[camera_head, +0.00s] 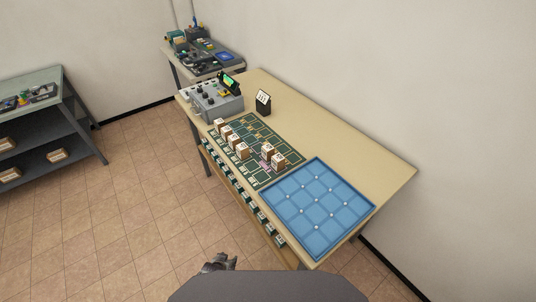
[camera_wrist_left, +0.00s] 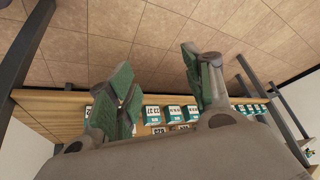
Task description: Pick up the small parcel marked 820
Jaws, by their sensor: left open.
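Several small brown-and-white parcels (camera_head: 242,151) stand on the dark green marked mat (camera_head: 262,177) on the table in the head view. Their marks are too small to read there, so I cannot tell which is 820. My left gripper (camera_head: 220,262) is low in front of the table, well apart from the parcels. In the left wrist view its green-padded fingers (camera_wrist_left: 158,72) are spread with nothing between them. Beyond them is a row of numbered white-and-green boxes (camera_wrist_left: 193,113); the digits look inverted, and some are partly hidden. My right gripper is not in view.
A blue gridded tray (camera_head: 317,207) lies at the table's near end. A grey device (camera_head: 216,101) and a black stand with a card (camera_head: 263,103) are farther back. A shelf unit (camera_head: 38,125) stands left; floor between is clear.

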